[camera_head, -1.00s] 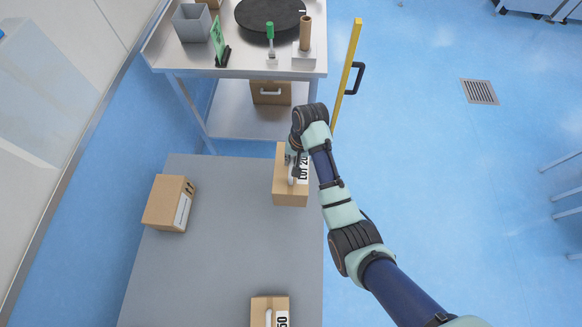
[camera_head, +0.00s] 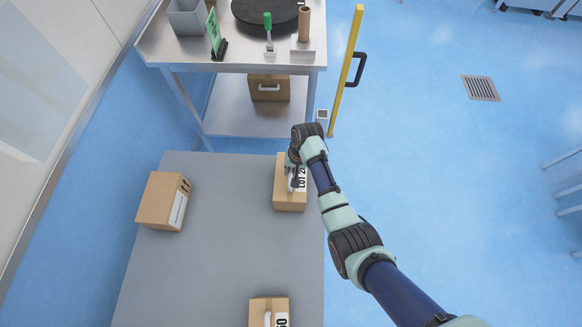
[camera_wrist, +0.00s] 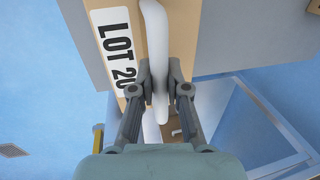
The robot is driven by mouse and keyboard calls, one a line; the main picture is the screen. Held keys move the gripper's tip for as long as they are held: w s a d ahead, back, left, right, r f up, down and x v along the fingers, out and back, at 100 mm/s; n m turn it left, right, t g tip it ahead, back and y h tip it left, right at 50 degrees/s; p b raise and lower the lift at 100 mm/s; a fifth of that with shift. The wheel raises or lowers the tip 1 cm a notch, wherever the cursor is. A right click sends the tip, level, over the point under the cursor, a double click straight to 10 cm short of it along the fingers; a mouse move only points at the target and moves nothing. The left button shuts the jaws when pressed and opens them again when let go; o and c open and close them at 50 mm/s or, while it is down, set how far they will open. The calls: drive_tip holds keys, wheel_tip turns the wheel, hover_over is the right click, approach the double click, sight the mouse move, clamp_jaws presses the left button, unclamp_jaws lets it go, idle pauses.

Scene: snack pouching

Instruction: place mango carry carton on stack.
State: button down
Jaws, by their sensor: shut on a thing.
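A brown carton (camera_head: 290,201) with a white label reading "LOT 20" is near the right edge of the grey surface (camera_head: 235,240). My gripper (camera_head: 292,172) is on top of it. In the wrist view, my gripper (camera_wrist: 160,88) is shut on the carton's white handle (camera_wrist: 155,40), with a finger on each side. The label (camera_wrist: 112,45) lies left of the handle. I cannot tell whether the carton rests on the surface or hangs just above it. No mango marking is readable.
Another carton (camera_head: 160,201) sits at the left of the grey surface, and a third (camera_head: 268,312) at the bottom. A steel table (camera_head: 235,62) stands behind, with a carton (camera_head: 269,88) on its lower shelf. A yellow post (camera_head: 346,70) stands right of it. The grey surface's middle is clear.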

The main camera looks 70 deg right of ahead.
drive_tip(key=shift+f, duration=0.1)
drive_tip(key=c, duration=1.5)
unclamp_jaws()
drive_tip(key=shift+c, duration=0.2)
drive_tip(key=o, duration=0.4)
drive_tip(key=r+p, duration=0.1)
drive_tip(key=r, duration=0.3)
drive_tip(key=s+r+p, duration=0.1)
drive_tip(key=r, duration=0.3)
drive_tip(key=s+r+p, duration=0.1)
drive_tip(key=r+p, duration=0.1)
drive_tip(key=r, duration=0.2)
drive_tip(key=shift+s+d, duration=0.15)
drive_tip(key=shift+d, duration=0.15)
